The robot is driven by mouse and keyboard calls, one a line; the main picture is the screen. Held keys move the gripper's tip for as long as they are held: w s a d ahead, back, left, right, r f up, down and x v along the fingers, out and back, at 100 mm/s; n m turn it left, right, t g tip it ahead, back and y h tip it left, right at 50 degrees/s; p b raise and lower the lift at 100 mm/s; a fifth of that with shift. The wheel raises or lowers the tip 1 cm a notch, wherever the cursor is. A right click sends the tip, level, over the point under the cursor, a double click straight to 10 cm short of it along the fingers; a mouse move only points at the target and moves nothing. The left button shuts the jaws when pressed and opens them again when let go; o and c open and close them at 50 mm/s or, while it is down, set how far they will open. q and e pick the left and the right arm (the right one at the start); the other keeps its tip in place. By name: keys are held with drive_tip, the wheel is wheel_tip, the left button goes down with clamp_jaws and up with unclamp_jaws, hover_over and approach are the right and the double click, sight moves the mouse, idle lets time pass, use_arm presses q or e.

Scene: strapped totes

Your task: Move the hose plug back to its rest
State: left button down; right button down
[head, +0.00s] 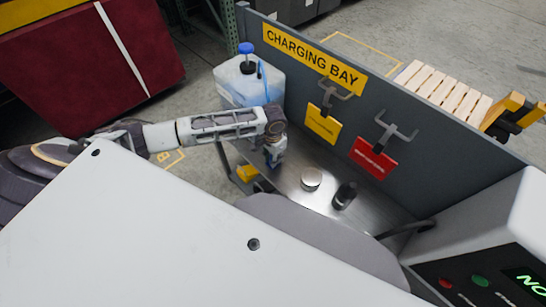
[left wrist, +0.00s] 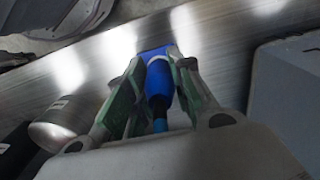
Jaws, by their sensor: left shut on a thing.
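My left gripper (head: 274,158) reaches in from the left, pointing down over the metal shelf (head: 290,195). In the left wrist view its fingers (left wrist: 156,95) are shut on the blue hose plug (left wrist: 158,80), with a piece of blue hose (left wrist: 160,123) showing toward the camera. A flat blue piece (left wrist: 154,52) lies just beyond the plug's tip. I cannot tell whether the two touch, or whether this piece is the rest. In the head view the plug is mostly hidden by the gripper. My right gripper is not in view.
A jug with a blue cap (head: 246,48) stands behind my left arm. A silver can (head: 311,178) and a black cylinder (head: 345,194) stand on the shelf. Hooks with yellow (head: 322,124) and red (head: 373,158) tags hang on the grey panel (head: 425,135). A control box (head: 465,235) is at right.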

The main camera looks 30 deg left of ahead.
use_arm(q)
drive_tip(key=shift+f, duration=0.4)
drive_tip(key=c, duration=1.2)
unclamp_jaws()
drive_tip(key=shift+o, duration=0.2)
drive_tip(key=shift+r, duration=5.95)
